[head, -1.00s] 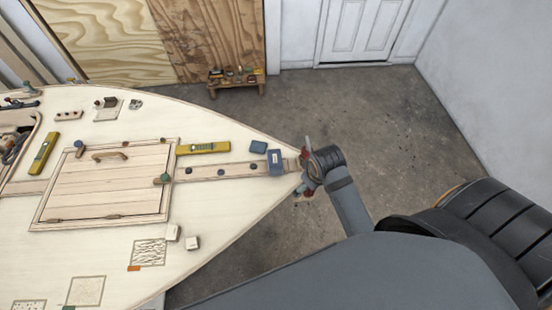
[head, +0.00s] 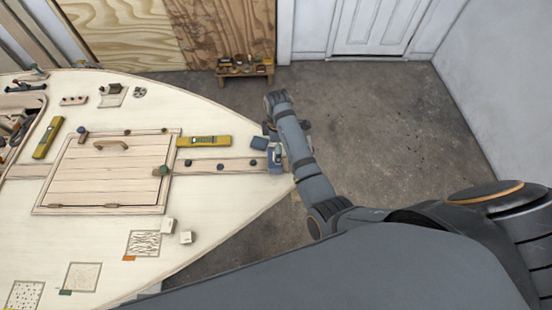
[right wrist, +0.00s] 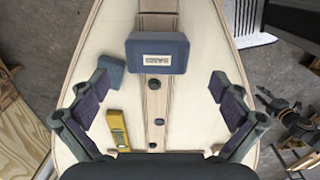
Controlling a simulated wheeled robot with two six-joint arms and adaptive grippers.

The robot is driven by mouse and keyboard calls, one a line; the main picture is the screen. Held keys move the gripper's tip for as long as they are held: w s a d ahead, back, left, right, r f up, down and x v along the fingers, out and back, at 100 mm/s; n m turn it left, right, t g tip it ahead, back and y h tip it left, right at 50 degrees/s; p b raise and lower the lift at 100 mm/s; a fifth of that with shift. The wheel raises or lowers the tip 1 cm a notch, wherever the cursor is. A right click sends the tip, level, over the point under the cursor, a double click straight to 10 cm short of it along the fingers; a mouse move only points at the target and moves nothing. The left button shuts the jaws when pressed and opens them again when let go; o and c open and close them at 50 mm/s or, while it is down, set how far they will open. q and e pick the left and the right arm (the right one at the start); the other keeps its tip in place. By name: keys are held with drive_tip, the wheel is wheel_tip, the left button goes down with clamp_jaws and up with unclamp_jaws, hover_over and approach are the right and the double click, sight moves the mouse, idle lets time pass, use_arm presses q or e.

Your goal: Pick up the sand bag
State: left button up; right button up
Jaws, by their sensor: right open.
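A blue-grey block-shaped bag with a pale label, which I take to be the sand bag (right wrist: 157,53), lies on the strip near the pointed end of the deck. In the head view the sand bag (head: 275,162) is partly hidden by my right arm. My right gripper (right wrist: 160,88) is open and empty, its two fingers spread wide on either side of the centre strip. The bag lies beyond the fingertips in the wrist view, with no contact visible. In the head view my right gripper (head: 271,132) is above the deck tip, mostly hidden by its own wrist. My left gripper is out of view.
A smaller blue-grey block (right wrist: 110,68) lies beside the bag, near one finger. A yellow level (right wrist: 118,131) and dark knobs (right wrist: 154,84) are close by. A hatch (head: 108,172) takes up the middle deck. Floor (head: 400,130) is clear beyond the tip.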

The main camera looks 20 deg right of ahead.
wheel_tip(320, 180, down, 3)
drive_tip(key=shift+a+r, duration=0.1)
drive_tip(key=shift+r, duration=0.1)
drive_tip(key=shift+w+f, duration=0.15)
drive_tip(key=shift+f, duration=0.35)
drive_tip(key=f, duration=0.2)
drive_tip(key=f+p, duration=0.1)
drive_tip(key=f, duration=0.1)
drive_tip(key=shift+w+a, duration=0.1)
drive_tip(key=shift+a, duration=0.2)
drive_tip(key=shift+w+f, duration=0.1)
drive_tip(key=shift+f, duration=0.45)
drive_tip(key=c, duration=1.2)
drive_tip(key=shift+r, duration=0.1)
drive_tip(key=shift+c, duration=1.2)
drive_tip(key=shift+r, duration=0.1)
